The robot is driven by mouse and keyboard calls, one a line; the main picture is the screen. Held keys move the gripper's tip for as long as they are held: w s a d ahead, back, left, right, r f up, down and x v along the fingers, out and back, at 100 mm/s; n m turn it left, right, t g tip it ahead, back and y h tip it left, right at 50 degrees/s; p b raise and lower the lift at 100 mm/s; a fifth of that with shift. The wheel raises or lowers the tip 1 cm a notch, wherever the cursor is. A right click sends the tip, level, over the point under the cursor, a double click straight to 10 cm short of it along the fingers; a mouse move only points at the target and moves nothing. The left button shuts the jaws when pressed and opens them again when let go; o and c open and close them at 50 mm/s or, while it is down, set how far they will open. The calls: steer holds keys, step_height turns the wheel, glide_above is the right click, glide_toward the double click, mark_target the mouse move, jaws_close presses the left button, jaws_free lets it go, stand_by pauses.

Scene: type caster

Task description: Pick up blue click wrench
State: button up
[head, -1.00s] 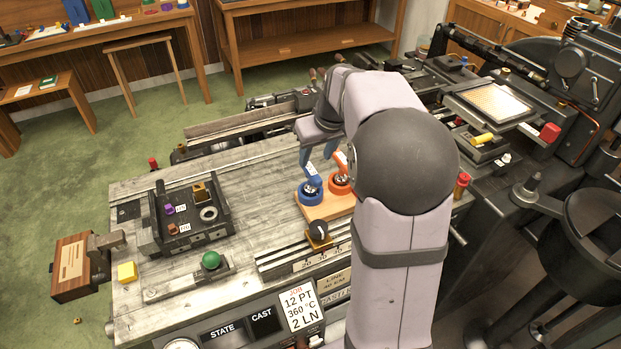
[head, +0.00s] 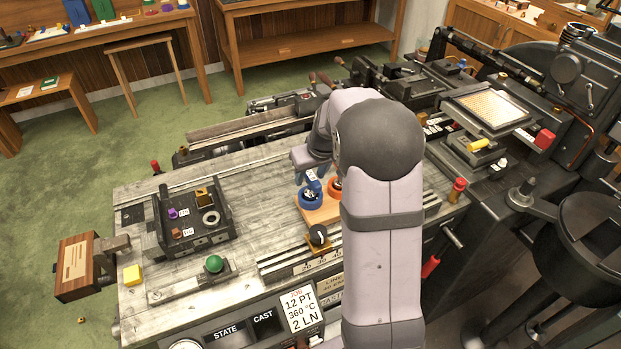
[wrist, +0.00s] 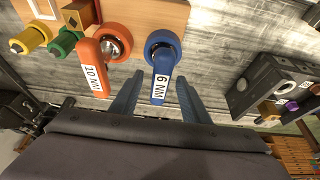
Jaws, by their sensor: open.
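The blue click wrench (wrist: 163,62) stands in a blue ring on a wooden board, its handle with a white "NM" label pointing toward my gripper in the wrist view. It also shows in the head view (head: 310,199), partly covered by my gripper. My gripper (wrist: 158,80) is open, with one finger on each side of the blue handle. I see gaps beside the handle and no clear contact. The orange click wrench (wrist: 104,50), labelled "10 NM", is just left of the left finger.
The wooden board (head: 318,214) also bears green and yellow pieces (wrist: 62,43) left of the orange wrench. A black tray (head: 215,232) with small parts is on the bench to the left. Bare bench lies between tray and board.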

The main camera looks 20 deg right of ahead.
steer(key=shift+f, duration=0.1)
jaws_close()
steer(key=shift+w, duration=0.1)
step_height(320, 180, up, 10)
steer(key=shift+r+b, duration=0.1)
steer(key=shift+b, duration=1.05)
